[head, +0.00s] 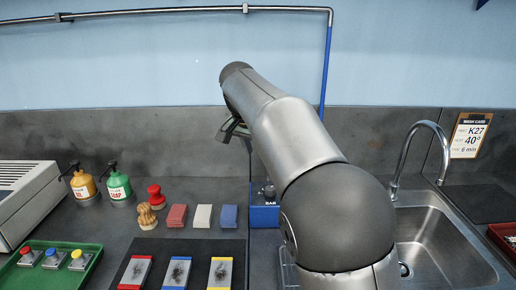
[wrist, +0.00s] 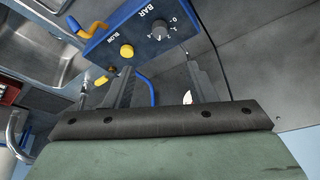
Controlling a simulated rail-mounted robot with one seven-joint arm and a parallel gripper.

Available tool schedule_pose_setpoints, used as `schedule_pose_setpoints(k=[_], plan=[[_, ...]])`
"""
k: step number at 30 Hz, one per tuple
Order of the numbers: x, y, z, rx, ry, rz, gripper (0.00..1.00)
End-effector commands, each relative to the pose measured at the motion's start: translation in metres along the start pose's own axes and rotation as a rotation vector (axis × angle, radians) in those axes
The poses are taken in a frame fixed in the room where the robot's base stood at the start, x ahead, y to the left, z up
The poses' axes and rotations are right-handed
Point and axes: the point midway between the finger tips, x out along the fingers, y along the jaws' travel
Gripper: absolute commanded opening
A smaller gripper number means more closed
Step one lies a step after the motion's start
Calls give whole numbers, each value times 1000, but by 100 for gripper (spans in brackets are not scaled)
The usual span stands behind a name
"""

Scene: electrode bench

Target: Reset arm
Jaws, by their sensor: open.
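My gripper (head: 234,131) is raised over the back of the bench in the head view, left of my grey arm. In the wrist view its two dark fingers (wrist: 162,86) stand apart with nothing held between them. A blue box marked BAR (wrist: 130,32) lies beyond the fingers in the wrist view, with a grey dial, a yellow button and a yellow lever. In the head view the blue box (head: 264,217) is partly hidden behind my arm.
A steel sink (head: 450,245) with a tall tap lies right. Two pump bottles (head: 100,184), two stamps, red, white and blue blocks (head: 202,216), and several framed plates (head: 178,272) sit left. A green tray (head: 50,265) holds colored knobs. A pipe runs along the wall.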

Motion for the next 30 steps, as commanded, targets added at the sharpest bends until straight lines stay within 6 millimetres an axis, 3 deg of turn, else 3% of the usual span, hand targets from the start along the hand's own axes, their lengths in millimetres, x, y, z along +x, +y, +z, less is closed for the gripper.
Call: schedule_pose_setpoints(k=[11,14,17,20,23,27,30], plan=[[-5,0,0,0,0,0,51],[-2,10,0,-6,-12,2,51],[7,42,3,-33,-53,2,51],[22,96,19,-89,-120,-8,51],[37,156,54,-167,-188,-31,51],[58,231,123,-279,-264,-66,51],[72,273,178,-348,-301,-86,51]])
